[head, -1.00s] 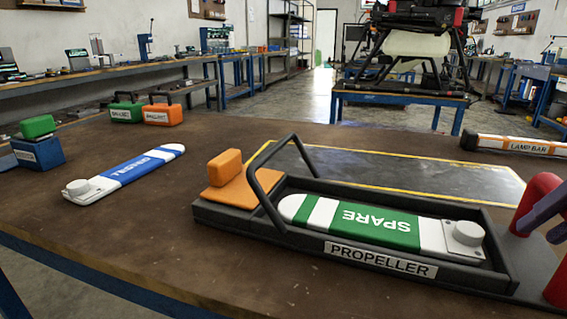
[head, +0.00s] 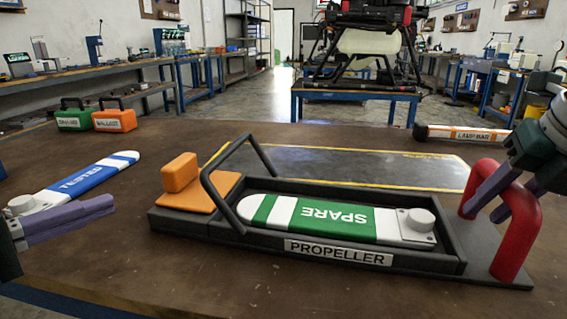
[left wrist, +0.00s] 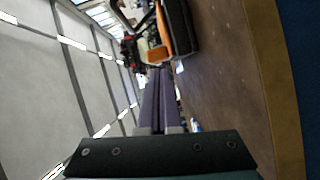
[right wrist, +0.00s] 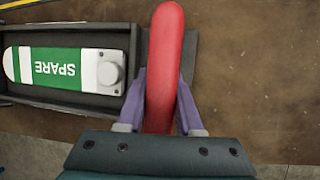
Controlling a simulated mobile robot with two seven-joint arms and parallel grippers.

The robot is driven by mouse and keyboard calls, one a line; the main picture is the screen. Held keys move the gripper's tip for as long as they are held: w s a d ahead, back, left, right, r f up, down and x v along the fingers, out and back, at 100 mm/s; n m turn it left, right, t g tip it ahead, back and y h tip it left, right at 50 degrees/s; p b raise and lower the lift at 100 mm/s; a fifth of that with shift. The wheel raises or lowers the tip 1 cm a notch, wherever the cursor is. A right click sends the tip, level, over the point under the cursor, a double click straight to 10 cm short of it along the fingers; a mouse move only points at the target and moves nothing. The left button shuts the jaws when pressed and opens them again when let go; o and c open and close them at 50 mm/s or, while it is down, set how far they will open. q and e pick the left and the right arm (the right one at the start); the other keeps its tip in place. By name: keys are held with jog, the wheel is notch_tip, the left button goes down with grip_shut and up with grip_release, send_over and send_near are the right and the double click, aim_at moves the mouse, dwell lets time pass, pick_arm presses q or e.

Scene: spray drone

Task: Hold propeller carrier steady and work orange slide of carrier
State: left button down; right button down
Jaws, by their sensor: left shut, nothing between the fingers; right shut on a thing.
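The dark propeller carrier (head: 270,254) sits on the table with a green and white SPARE propeller (head: 320,220) inside and a black bar handle (head: 215,190) over its left part. The orange slide (head: 200,200) with its raised orange knob (head: 180,172) is at the carrier's left end. My right gripper (head: 490,205) is shut on the red handle (head: 527,235) at the carrier's right end; the right wrist view shows its fingers on both sides of the red handle (right wrist: 165,60). My left gripper (head: 112,208) is shut and empty, left of the slide and apart from it.
A blue and white TESTED propeller (head: 85,180) lies behind my left gripper. Green (head: 75,120) and orange (head: 115,120) cases stand at the back left. A lamp bar (head: 465,134) lies at the back right. A yellow-outlined dark mat (head: 370,167) lies behind the carrier.

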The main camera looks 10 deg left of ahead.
aim_at(192, 195)
pick_arm(q)
jog(key=a+n+t+y, duration=0.1)
jog(key=a, duration=0.1)
jog(key=w+a+n+t+y, duration=0.1)
jog(key=a+n, duration=0.1)
jog(key=a, duration=0.1)
jog(key=shift+w+f, duration=0.15)
jog(key=shift+w+a+n, duration=0.1)
jog(key=shift+w+n, duration=0.05)
jog(key=shift+n, duration=0.15)
jog(key=x, duration=0.9)
jog(key=shift+w, duration=0.25)
jog(key=shift+w+d, duration=0.1)
jog(key=shift+d, duration=0.3)
jog(key=shift+s+d, duration=0.2)
jog(key=shift+d, duration=1.55)
jog(key=shift+d, duration=0.1)
jog(key=d, duration=0.6)
jog(key=shift+s+d, duration=0.3)
jog(key=shift+d, duration=0.05)
jog(key=shift+a, duration=0.1)
